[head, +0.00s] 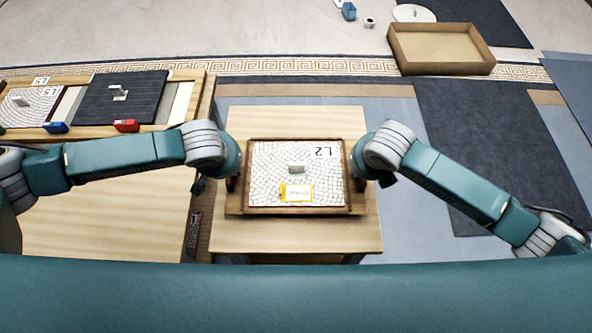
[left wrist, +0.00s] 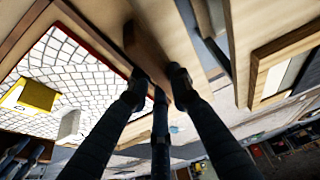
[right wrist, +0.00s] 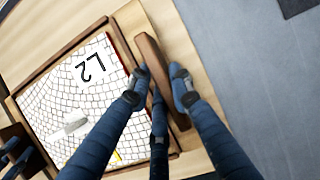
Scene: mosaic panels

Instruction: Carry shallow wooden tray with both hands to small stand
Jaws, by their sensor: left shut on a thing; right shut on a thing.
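The shallow wooden tray (head: 298,210) holds a white mosaic panel (head: 270,165) labelled L2, with a grey block and a yellow-edged card on it. The tray is over the pale wooden top of the small stand (head: 292,236), near its middle and looking level. I cannot tell whether it touches the top. My left gripper (left wrist: 160,78) is shut on the brown handle bar at the tray's left side. My right gripper (right wrist: 158,78) is shut on the handle bar at the right side. In the head view my wrists mostly hide both grips.
A wooden table (head: 105,210) stands close on the left, with a dark panel (head: 122,97), another mosaic panel and small coloured items. An open cardboard-coloured box (head: 440,50) lies on the floor at the back right. Dark mats (head: 475,130) and open floor lie right of the stand.

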